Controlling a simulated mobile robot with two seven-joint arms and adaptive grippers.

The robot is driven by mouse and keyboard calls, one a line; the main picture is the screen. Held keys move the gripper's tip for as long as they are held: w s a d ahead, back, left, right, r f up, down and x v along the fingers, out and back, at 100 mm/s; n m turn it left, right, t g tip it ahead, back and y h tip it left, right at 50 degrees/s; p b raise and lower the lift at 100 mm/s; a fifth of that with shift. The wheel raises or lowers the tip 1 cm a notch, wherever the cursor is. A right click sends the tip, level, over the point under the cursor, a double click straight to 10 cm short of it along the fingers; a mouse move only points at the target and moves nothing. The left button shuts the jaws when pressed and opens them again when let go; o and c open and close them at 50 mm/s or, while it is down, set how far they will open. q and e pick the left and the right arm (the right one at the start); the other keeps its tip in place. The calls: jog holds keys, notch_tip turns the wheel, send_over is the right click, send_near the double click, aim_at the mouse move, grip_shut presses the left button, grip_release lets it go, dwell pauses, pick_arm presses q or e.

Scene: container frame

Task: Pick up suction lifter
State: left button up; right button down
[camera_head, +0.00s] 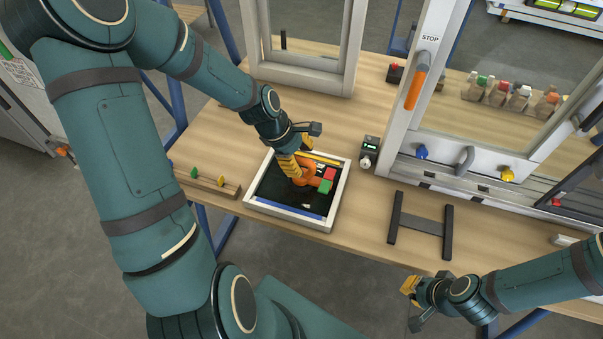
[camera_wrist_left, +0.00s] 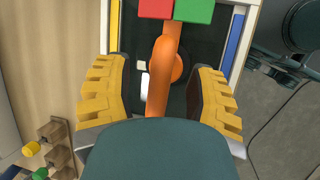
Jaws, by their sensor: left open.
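The orange suction lifter (camera_head: 311,171) lies in a white-framed tray (camera_head: 336,200) with a dark floor, on the wooden table. In the left wrist view the lifter's orange handle (camera_wrist_left: 162,75) and a round orange part behind it show between the fingers. My left gripper (camera_head: 294,168) is open above the tray, its yellow fingers on either side of the handle, with visible gaps; the handle's near end is hidden behind the gripper body. My right gripper (camera_head: 412,290) hangs in front of the table edge at the lower right, away from the lifter; its jaw opening is unclear.
A red block (camera_head: 330,174) and a green block (camera_head: 325,187) lie in the tray beside the lifter. A wooden peg rack (camera_head: 207,183) stands left of the tray. A dark H-shaped stand (camera_head: 420,228) and a small meter (camera_head: 368,150) are to the right. A glazed frame stands behind.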

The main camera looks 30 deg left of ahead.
pick_arm(q)
jog(key=shift+x, duration=0.75)
grip_shut()
notch_tip(320, 180, up, 10)
jog(key=shift+r+p, duration=0.1)
jog(key=shift+p, duration=0.9)
